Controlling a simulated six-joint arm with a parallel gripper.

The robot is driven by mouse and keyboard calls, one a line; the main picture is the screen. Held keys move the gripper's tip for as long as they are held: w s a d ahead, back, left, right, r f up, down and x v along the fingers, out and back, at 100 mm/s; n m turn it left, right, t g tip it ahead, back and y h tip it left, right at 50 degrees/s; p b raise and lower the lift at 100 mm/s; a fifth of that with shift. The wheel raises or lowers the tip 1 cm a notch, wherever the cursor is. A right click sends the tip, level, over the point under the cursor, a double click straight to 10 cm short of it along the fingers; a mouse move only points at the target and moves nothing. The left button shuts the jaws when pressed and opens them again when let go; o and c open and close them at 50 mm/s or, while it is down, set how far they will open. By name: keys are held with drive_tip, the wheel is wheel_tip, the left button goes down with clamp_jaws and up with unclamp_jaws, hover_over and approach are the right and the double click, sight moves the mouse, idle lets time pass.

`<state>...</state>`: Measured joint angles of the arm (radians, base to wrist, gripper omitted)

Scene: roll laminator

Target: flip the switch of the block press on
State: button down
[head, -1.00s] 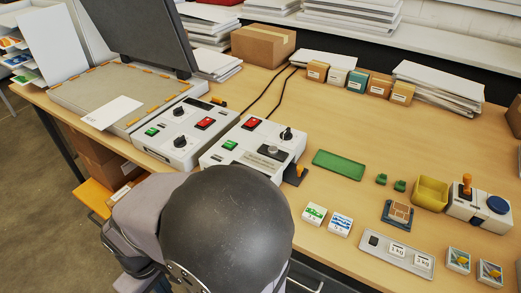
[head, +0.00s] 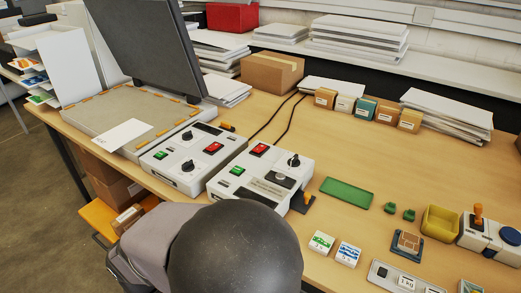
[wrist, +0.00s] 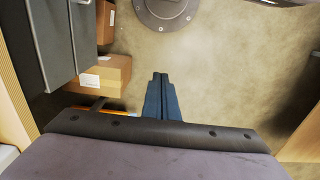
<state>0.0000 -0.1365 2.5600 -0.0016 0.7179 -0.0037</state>
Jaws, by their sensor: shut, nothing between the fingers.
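Two white control boxes stand side by side on the table in the head view. The left box (head: 178,175) has a red rocker switch (head: 213,148), a green button and a dark knob. It adjoins a flat grey press bed (head: 120,118) with a raised dark lid (head: 150,50). The right box (head: 225,192) has a red rocker switch (head: 259,150), a green button and knobs. I cannot read which one is the block press, nor tell the switch positions. My gripper (wrist: 160,77) is shut and empty over the floor in the wrist view, away from both boxes. The head view does not show it.
My arm covers the front edge of the table. A green tray (head: 345,194), a yellow bin (head: 440,222) and a white unit with an orange lever (head: 478,214) stand to the right. Cardboard boxes (wrist: 108,76) sit below the table. Bare tabletop lies behind the green tray.

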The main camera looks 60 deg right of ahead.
idle(0.4)
drive_tip(key=w+d+r+m+t+p, duration=0.1)
drive_tip(key=w+d+r+m+t, duration=0.15)
drive_tip(key=w, duration=0.65)
drive_tip(key=w+d+r+m+t+p, duration=0.15)
drive_tip(key=w+r+t, duration=0.25)
drive_tip(key=w, duration=0.6)
drive_tip(key=w+d+r+m+t+h, duration=0.1)
drive_tip(key=w+d+r+m+h, duration=0.2)
drive_tip(key=d, duration=0.4)
drive_tip(key=w+d+r+m+t+h, duration=0.1)
drive_tip(key=w+d+r+t+h, duration=0.2)
drive_tip(key=d, duration=0.5)
drive_tip(key=s+d+r+m+g+h+p, duration=0.1)
drive_tip(key=s+d+r+m+g+h, duration=0.15)
drive_tip(key=d, duration=0.65)
drive_tip(key=s+d+r+m+g+h+p, duration=0.1)
drive_tip(key=s+d+r+m+g+h, duration=0.2)
drive_tip(key=d, duration=0.6)
drive_tip(key=s+d+m+g+h, duration=0.2)
drive_tip(key=s+d+m+g, duration=0.2)
drive_tip(key=s+d, duration=0.3)
drive_tip(key=shift+s+g+p, duration=0.3)
drive_tip(key=shift+g, duration=0.2)
drive_tip(key=shift+r+m, duration=0.1)
drive_tip(key=shift+m, duration=0.15)
